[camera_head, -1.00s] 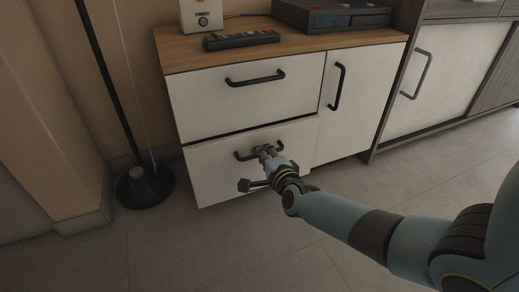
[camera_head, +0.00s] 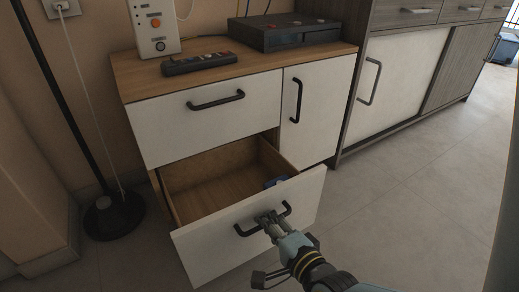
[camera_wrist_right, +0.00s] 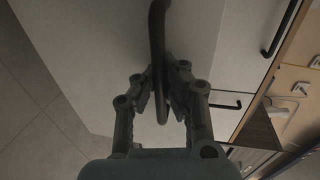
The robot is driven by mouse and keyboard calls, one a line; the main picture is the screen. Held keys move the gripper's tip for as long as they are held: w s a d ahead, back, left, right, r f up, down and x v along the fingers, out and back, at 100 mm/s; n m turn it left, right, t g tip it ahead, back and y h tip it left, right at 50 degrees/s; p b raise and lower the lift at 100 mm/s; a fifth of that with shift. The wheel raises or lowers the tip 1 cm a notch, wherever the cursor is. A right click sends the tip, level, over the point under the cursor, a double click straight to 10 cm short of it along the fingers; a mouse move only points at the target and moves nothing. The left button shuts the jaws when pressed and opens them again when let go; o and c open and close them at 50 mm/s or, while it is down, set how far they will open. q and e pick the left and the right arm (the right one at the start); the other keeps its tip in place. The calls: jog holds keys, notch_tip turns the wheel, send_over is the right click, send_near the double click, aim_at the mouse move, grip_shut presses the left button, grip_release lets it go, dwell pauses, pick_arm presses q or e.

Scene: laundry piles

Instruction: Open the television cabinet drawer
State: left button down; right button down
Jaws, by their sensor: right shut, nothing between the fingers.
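The television cabinet (camera_head: 240,70) has a wooden top and white fronts. Its lower drawer (camera_head: 210,245) is pulled well out, showing a wooden interior (camera_head: 205,190). The upper drawer (camera_head: 180,125) is shut. My right gripper (camera_head: 268,219) is at the black handle (camera_head: 242,231) of the lower drawer and is shut. In the right wrist view, my right gripper's fingers (camera_wrist_right: 160,95) lie close on both sides of the dark handle (camera_wrist_right: 157,45); they hide whether they touch it. My left gripper is not in view.
A small blue thing (camera_head: 272,183) lies in the open drawer. A black lamp base (camera_head: 113,217) stands at left. The floor at right is clear.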

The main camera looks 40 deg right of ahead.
jog(key=shift+s, duration=0.25)
jog(key=c, duration=1.6)
grip_release()
jog(key=shift+c, duration=0.2)
jog(key=shift+a, duration=0.1)
jog(key=v, duration=1.2)
